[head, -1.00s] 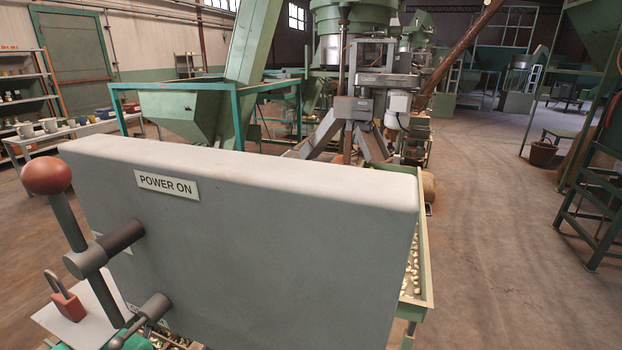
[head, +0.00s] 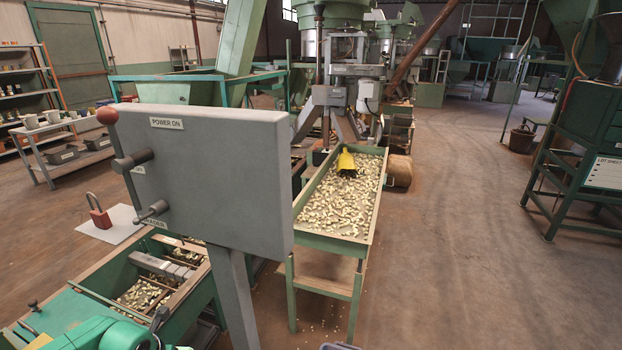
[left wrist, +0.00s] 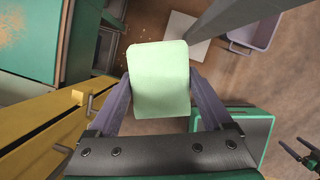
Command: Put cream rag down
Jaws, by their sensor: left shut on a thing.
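A pale rag (left wrist: 160,78), looking cream with a green tint, is folded into a thick block in the left wrist view. My left gripper (left wrist: 158,85) is shut on it, with a grey finger against each side. The rag hangs in the air above the floor. In the head view only a green part of my left arm shows at the bottom left; the left gripper and the rag do not show there.
A grey POWER ON panel (head: 205,165) with levers stands close in front on a post. A green tray of nuts (head: 306,240) holds a yellow scoop (head: 346,163). A red padlock (head: 99,212) is on a white sheet at left.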

